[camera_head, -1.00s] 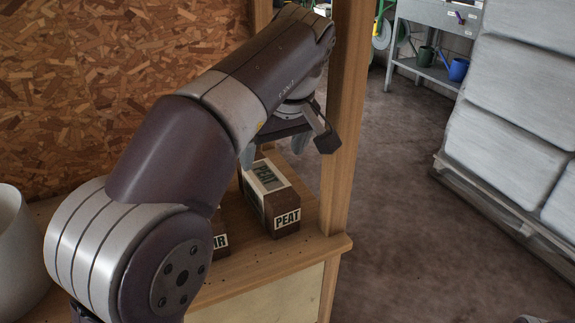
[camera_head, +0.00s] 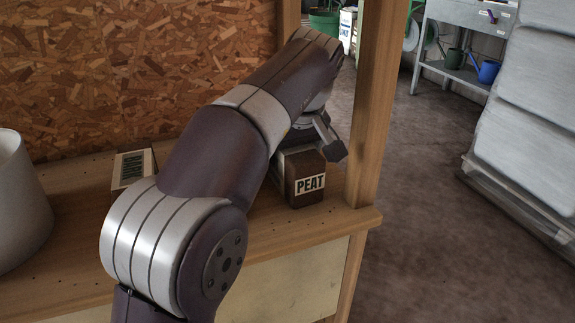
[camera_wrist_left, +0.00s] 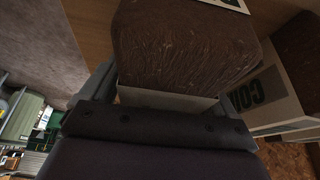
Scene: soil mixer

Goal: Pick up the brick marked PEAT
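The PEAT brick (camera_head: 309,188) is dark brown with a white label and stands on the wooden bench near its right front corner. My left gripper (camera_head: 318,143) is over its top, with one grey finger beside the brick's upper right; the other finger is hidden by the arm. In the left wrist view a brown block with a white band (camera_wrist_left: 185,50) lies between the two fingers of my left gripper (camera_wrist_left: 168,88). The fingers look spread around it; firm contact is not visible. My right gripper is out of view.
Another labelled brick (camera_head: 132,168) lies on the bench left of my arm. The wrist view shows a neighbouring brick with a partly readable label (camera_wrist_left: 268,88). A white pot (camera_head: 20,205) stands at far left. A wooden post (camera_head: 377,100) rises just right of the PEAT brick.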

